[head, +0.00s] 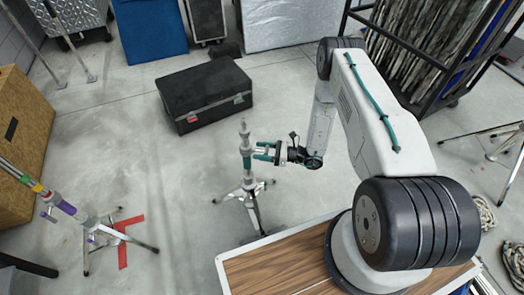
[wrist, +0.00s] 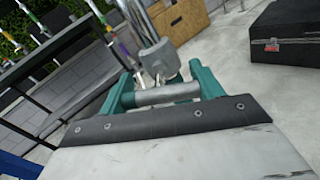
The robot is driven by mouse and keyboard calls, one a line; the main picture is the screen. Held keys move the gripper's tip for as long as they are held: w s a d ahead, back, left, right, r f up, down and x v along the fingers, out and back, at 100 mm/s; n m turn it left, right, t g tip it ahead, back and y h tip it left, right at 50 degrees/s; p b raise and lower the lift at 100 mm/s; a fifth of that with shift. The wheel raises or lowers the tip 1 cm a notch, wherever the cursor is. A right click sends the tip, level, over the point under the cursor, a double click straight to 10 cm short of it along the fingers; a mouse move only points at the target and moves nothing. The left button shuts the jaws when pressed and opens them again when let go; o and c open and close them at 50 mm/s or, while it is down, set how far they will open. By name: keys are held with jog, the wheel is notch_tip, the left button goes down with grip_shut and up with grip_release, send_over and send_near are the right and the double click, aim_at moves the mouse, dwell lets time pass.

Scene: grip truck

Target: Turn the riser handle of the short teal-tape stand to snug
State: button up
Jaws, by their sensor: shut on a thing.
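The short teal-tape stand (head: 246,163) stands upright on the floor in the middle of the head view, its legs spread. My gripper (head: 257,151) reaches it from the right, level with its upper column. My gripper's teal fingers also show in the wrist view (wrist: 160,78). They are shut on the riser handle, close against the stand's grey collar (wrist: 158,57). The handle's exact shape and turn are mostly hidden by the fingers and too small to tell.
A black case (head: 205,92) lies on the floor behind the stand. Another stand with coloured tapes (head: 66,208) is at the left, near a red floor mark (head: 124,240). A wooden box (head: 22,140) is at the far left. Floor between the stands is clear.

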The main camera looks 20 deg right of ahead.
jog(key=shift+n, duration=1.3)
jog(key=o, duration=1)
jog(key=v, duration=0.7)
jog(key=shift+s+d, duration=0.2)
jog(key=shift+d, duration=0.15)
